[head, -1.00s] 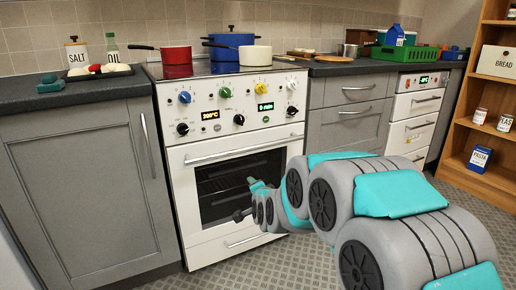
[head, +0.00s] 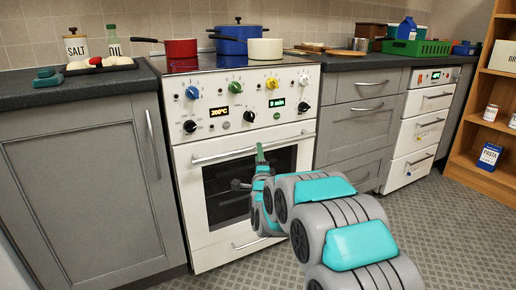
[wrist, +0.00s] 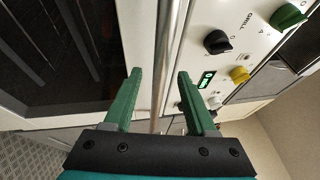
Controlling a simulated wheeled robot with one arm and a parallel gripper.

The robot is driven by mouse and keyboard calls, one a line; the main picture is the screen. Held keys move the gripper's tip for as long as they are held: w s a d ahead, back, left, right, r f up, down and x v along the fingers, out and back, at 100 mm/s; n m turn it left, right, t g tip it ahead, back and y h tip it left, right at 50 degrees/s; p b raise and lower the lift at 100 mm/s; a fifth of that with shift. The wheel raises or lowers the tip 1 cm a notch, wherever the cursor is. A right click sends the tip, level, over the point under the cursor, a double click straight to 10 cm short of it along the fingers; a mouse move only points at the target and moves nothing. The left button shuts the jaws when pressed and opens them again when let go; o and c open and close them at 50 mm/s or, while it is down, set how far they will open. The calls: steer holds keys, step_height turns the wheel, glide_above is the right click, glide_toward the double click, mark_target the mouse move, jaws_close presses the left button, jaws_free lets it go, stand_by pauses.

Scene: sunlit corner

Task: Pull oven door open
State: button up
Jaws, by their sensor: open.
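The white oven (head: 290,148) stands between grey cabinets, and its door (head: 210,240) with a dark window looks closed. The horizontal metal door handle (head: 225,155) runs across the top of the door. My gripper (head: 260,150) is at the handle, right of its middle. In the wrist view, my gripper (wrist: 160,73) is open, with one green finger on each side of the handle bar (wrist: 172,50). A gap shows between the bar and each finger. The dark oven window (wrist: 60,50) fills the left of that view.
Knobs and displays line the control panel (head: 235,105) above the handle. A red pot (head: 181,49), a blue pot (head: 238,42) and a cream pan (head: 265,49) stand on the hob. Tiled floor (head: 450,225) is clear at right; a wooden shelf (head: 480,135) stands beyond.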

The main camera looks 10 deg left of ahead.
steer(key=shift+x, duration=2.35)
jaws_close()
